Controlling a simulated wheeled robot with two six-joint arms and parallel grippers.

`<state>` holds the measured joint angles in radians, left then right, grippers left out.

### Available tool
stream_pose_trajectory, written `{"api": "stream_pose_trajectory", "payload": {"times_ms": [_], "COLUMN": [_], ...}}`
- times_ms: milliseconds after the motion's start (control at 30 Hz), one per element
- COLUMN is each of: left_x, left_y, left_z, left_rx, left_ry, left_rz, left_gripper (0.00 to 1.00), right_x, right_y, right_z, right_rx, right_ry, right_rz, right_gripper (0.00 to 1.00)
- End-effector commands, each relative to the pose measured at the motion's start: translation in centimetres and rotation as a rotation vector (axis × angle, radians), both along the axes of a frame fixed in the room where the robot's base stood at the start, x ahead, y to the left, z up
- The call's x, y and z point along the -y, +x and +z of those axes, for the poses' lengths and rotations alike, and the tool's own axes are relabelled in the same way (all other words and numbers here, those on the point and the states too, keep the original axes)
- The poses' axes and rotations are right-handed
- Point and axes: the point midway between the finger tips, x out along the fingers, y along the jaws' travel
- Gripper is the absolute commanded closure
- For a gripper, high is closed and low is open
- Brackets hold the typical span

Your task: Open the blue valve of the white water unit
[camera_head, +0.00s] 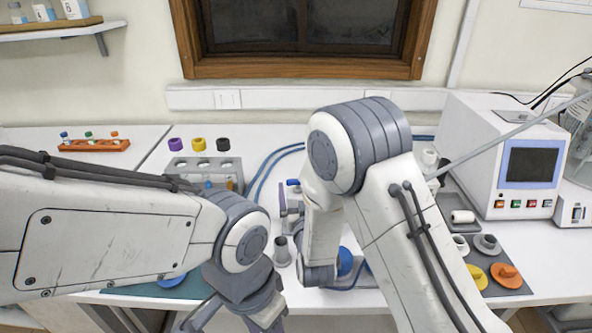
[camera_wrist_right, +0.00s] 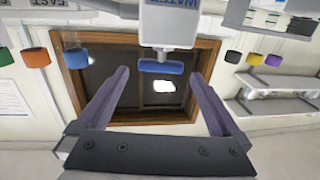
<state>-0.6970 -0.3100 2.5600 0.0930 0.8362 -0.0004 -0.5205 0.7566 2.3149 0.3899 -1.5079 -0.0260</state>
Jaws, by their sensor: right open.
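The white water unit (camera_wrist_right: 168,22) shows in the right wrist view, upside down, with its lettering at the top middle. Its blue valve (camera_wrist_right: 161,67) lies between the two fingertips of my right gripper (camera_wrist_right: 158,78), with space on both sides. The right gripper is open and empty. In the head view the right gripper (camera_head: 287,198) is partly behind my right arm, and a small blue part, likely the valve (camera_head: 293,182), shows beside it. My arm hides most of the unit there. My left gripper (camera_head: 238,315) is low at the bottom edge, partly cut off.
A grey rack (camera_head: 205,169) stands left of the right gripper, with purple, yellow and black caps (camera_head: 198,145) behind it. Blue hoses (camera_head: 268,165) run across the table. A white instrument with a screen (camera_head: 515,150) stands at the right. The table at back left is clear around an orange rack (camera_head: 94,145).

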Motion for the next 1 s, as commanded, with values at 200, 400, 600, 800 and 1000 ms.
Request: {"api": "stream_pose_trajectory", "payload": {"times_ms": [200,400,600,800,1000], "left_x": [0.0,0.0,0.0,0.0,0.0], "left_y": [0.0,0.0,0.0,0.0,0.0], "left_z": [1.8,2.4,2.5,2.5,2.5], "left_rx": [0.000,0.000,0.000,0.000,0.000], "left_ry": [0.000,0.000,0.000,0.000,0.000], "left_rz": [0.000,0.000,0.000,0.000,0.000], "left_gripper": [0.50,0.50,0.50,0.50,0.50], "right_x": [-0.5,-0.9,-1.0,-1.0,-1.0], "right_y": [4.2,6.5,7.2,7.1,7.1], "right_z": [0.3,0.1,0.0,0.0,0.0], "right_rx": [-0.001,-0.001,-0.002,-0.002,-0.002], "right_ry": [0.000,0.000,-0.001,-0.001,-0.001], "right_rz": [0.000,0.001,0.002,0.002,0.002], "right_gripper": [0.00,0.00,0.00,0.04,0.79]}}
